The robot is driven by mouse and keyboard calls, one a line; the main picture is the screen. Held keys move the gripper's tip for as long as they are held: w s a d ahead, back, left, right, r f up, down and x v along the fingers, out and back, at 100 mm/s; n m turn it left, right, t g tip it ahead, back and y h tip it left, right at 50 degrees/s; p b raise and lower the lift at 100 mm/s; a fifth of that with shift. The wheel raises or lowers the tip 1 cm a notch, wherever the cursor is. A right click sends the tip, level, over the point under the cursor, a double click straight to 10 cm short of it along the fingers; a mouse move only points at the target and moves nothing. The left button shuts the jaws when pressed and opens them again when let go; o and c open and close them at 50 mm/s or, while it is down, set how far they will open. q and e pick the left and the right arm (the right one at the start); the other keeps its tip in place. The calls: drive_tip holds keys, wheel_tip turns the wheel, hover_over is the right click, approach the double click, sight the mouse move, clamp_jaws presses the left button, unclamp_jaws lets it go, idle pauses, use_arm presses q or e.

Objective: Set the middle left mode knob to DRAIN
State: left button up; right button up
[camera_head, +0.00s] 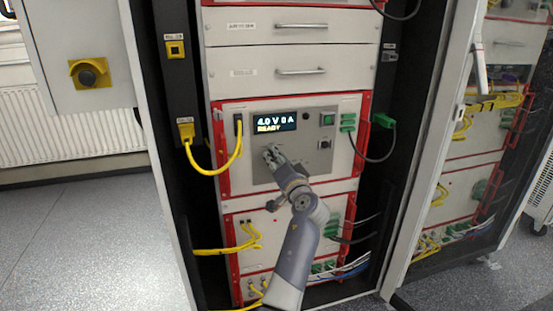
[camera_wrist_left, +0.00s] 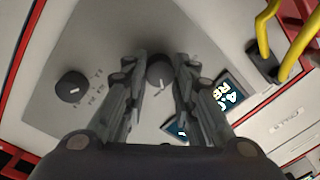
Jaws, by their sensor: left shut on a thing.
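The middle unit's grey panel (camera_head: 312,165) carries a lit display (camera_head: 276,121) reading "4.0 V 0 A READY". The left mode knob (camera_wrist_left: 160,72) is dark and round with a pale pointer mark; in the wrist view it sits between my fingers. My left gripper (camera_head: 268,152) is at the panel, below the display, shut on this knob; the fingers hide most of it in the head view. The markings around it are too blurred to read. A second dark knob (camera_wrist_left: 72,86) with a pale mark stands apart; it also shows in the head view (camera_head: 325,144). My right gripper is not in view.
A green switch (camera_head: 328,119) is at the panel's upper right. A yellow cable (camera_head: 225,168) loops at the left and a dark cable (camera_head: 376,158) hangs at the right. Drawers with handles (camera_head: 300,71) are above. The open cabinet door (camera_head: 440,150) stands at the right.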

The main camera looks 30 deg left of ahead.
sight(272, 121)
use_arm(q)
drive_tip(key=o, duration=1.1)
drive_tip(key=r, duration=0.7)
drive_tip(key=shift+w+r, duration=0.2)
drive_tip(key=shift+w, duration=0.15)
drive_tip(key=r, duration=0.1)
drive_tip(key=s+r, duration=0.1)
drive_tip(key=shift+s+a+r, duration=0.1)
drive_tip(key=shift+r, duration=0.2)
drive_tip(key=shift+w, duration=0.3)
